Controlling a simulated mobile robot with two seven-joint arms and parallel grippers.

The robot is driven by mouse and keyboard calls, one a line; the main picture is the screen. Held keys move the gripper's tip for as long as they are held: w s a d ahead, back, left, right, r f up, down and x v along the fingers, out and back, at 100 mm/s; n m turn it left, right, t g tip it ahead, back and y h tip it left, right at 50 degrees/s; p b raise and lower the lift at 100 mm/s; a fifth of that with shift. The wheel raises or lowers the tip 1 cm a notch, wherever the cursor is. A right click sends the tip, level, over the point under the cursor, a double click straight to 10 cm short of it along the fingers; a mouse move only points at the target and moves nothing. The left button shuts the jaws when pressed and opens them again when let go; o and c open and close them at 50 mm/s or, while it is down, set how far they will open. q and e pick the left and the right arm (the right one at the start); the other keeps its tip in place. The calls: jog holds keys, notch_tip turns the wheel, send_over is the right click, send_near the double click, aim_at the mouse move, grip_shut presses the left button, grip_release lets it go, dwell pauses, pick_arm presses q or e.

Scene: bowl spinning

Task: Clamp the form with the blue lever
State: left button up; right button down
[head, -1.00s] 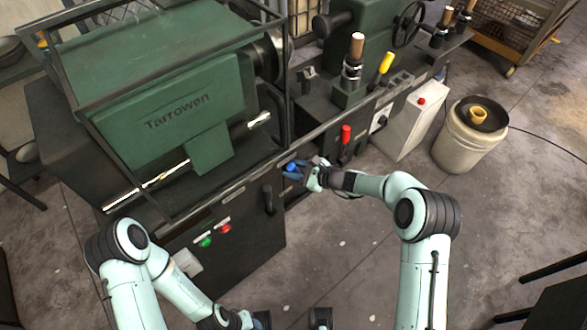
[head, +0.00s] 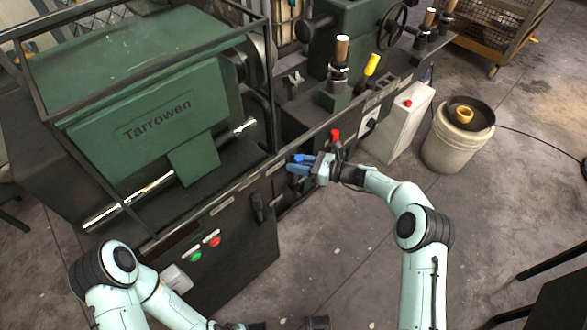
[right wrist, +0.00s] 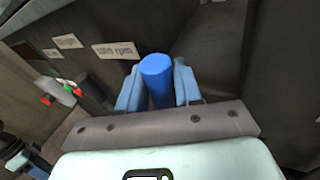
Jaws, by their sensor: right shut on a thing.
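The blue lever shows as a round blue grip (right wrist: 157,78) in the right wrist view, between the two pale blue fingers of my right gripper (right wrist: 157,92). In the head view the lever (head: 305,158) is a small blue shape at the front of the green machine, partly hidden by the gripper. My right gripper (head: 299,166) is shut on it there. The form itself cannot be made out. My left arm comes in at the lower left of the head view; its gripper is at the bottom edge and too cut off to read.
The green machine (head: 150,125), marked Tarrowen, has a dark cage frame. A red-topped lever (head: 335,136) stands close behind my right gripper, and a yellow handle (head: 371,64) farther back. A black handle (head: 257,207) is on the front panel. A pale bucket (head: 455,145) stands right.

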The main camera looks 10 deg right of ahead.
jog(key=shift+w+d, duration=0.15)
jog(key=shift+d, duration=0.15)
jog(key=c, duration=0.9)
grip_release()
jog(key=shift+o, duration=0.2)
jog(key=v, duration=1.3)
jog(key=shift+d+f+p, duration=0.15)
jog(key=shift+d+p, duration=0.05)
jog(key=shift+p, duration=0.1)
